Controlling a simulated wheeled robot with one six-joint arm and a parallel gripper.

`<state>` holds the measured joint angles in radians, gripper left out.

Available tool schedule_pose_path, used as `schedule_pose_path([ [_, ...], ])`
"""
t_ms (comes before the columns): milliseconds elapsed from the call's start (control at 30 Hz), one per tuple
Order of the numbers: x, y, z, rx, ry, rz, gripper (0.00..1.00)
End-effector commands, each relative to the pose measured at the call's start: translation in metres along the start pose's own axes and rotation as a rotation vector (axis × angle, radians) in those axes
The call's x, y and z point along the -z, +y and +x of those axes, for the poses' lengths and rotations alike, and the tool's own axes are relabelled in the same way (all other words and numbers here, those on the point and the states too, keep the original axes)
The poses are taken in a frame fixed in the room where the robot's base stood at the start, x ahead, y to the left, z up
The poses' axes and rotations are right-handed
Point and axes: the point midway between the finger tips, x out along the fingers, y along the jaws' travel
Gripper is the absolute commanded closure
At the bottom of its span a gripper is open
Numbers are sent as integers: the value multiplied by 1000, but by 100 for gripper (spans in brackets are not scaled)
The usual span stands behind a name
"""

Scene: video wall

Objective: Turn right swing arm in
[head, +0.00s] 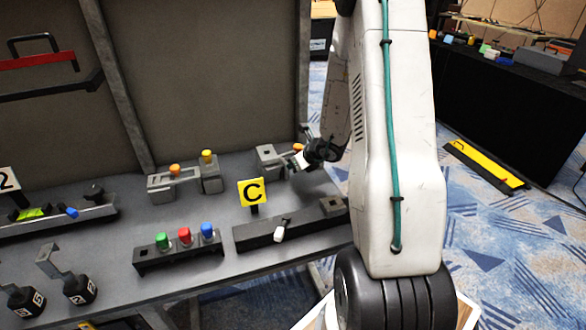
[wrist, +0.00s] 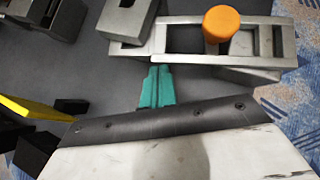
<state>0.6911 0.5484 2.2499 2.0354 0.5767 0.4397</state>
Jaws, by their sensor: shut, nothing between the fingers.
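The right swing arm (wrist: 185,40) is a grey metal slotted frame with an orange knob (wrist: 222,22) standing up from it. In the wrist view it extends to the right from a grey block (wrist: 125,18). In the head view its block (head: 268,158) stands at the right end of the bench, and the orange knob (head: 299,147) shows partly beside my gripper (head: 299,161). In the wrist view the teal fingers of my gripper (wrist: 157,72) are together and empty. Their tips are close to the near side of the frame, left of the knob; I cannot tell whether they touch.
Another swing arm unit (head: 180,182) with orange and yellow knobs stands to the left. A yellow C sign (head: 253,192), a button box (head: 180,246) and a black bar with a white lever (head: 285,231) are nearer the front. A grey panel (head: 205,70) rises behind.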

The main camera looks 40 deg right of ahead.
Motion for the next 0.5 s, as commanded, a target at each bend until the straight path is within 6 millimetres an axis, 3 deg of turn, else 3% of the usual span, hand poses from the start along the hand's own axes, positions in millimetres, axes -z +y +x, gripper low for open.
schedule_pose_path([
  [500, -12, 3, 13, -1, 1, -1, 100],
])
